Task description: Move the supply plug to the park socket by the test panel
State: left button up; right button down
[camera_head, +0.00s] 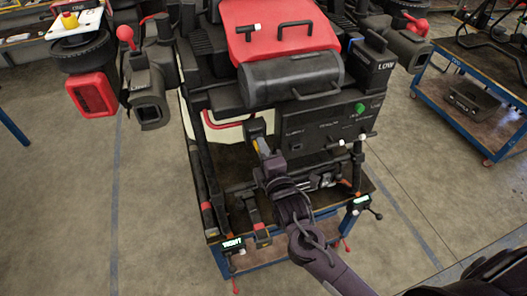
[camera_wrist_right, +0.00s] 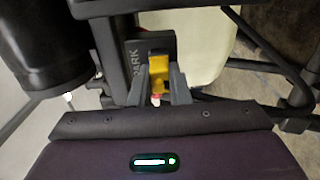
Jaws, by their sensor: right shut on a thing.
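The supply plug (camera_wrist_right: 158,72), a yellow body, sits between the two dark fingers of my right gripper (camera_wrist_right: 161,92) in the wrist view. The gripper is shut on it. A small red and white tip shows near the fingers. The plug's far end meets the dark park socket (camera_wrist_right: 133,58), a block lettered PARK. How deep it sits in the socket is hidden. In the head view my right gripper (camera_head: 265,156) reaches up to the grey socket block (camera_head: 256,127), left of the dark test panel (camera_head: 325,137). My left gripper is not in view.
The drone's red-topped body (camera_head: 275,35) and black tank (camera_head: 292,77) stand above the panel. White-tipped levers (camera_head: 358,140) project from the panel's right. A blue-edged stand (camera_head: 270,257) carries the drone. Another blue cart (camera_head: 465,100) stands at right.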

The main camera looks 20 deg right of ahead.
jog(key=c, duration=1.3)
grip_release()
jog(key=s+b, duration=0.3)
jog(key=s, duration=0.4)
jog(key=shift+s+d, duration=0.15)
jog(key=shift+s, duration=0.25)
